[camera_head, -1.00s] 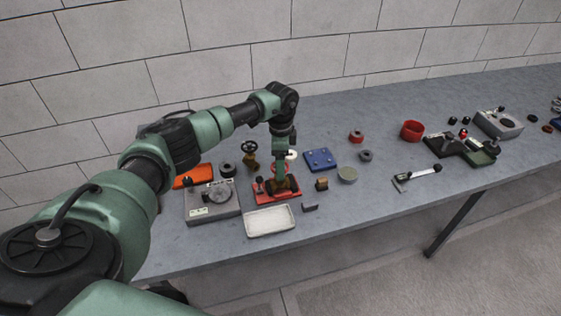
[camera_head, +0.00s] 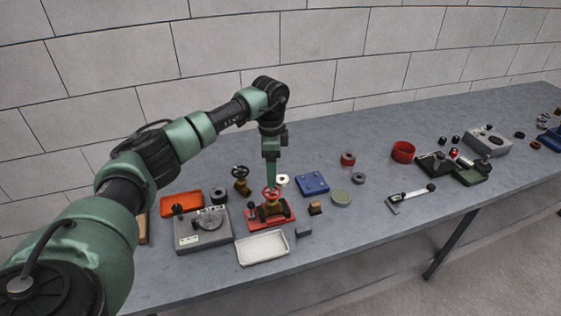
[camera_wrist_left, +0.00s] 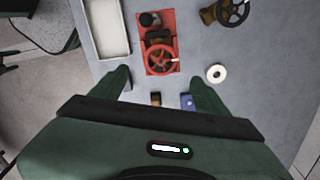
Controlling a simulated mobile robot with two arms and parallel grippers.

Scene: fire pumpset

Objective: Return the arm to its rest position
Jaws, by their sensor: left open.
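My left arm reaches in from the left in the head view, with its left gripper (camera_head: 271,182) pointing down over the red fixture (camera_head: 284,220). In the left wrist view the gripper (camera_wrist_left: 160,92) has its two green fingers spread wide with nothing between them. A valve with a red handwheel (camera_head: 271,194) stands on the red fixture; the handwheel also shows in the wrist view (camera_wrist_left: 162,60), ahead of the fingertips and apart from them. My right gripper is in neither view.
A white tray (camera_head: 262,249), grey device (camera_head: 201,230), orange tray (camera_head: 181,203), dark-wheeled valve (camera_head: 240,178), white ring (camera_head: 282,180) and blue plate (camera_head: 312,183) surround the fixture. A caliper-like tool (camera_head: 411,197) lies to the right. A block wall (camera_head: 320,45) rises behind the table.

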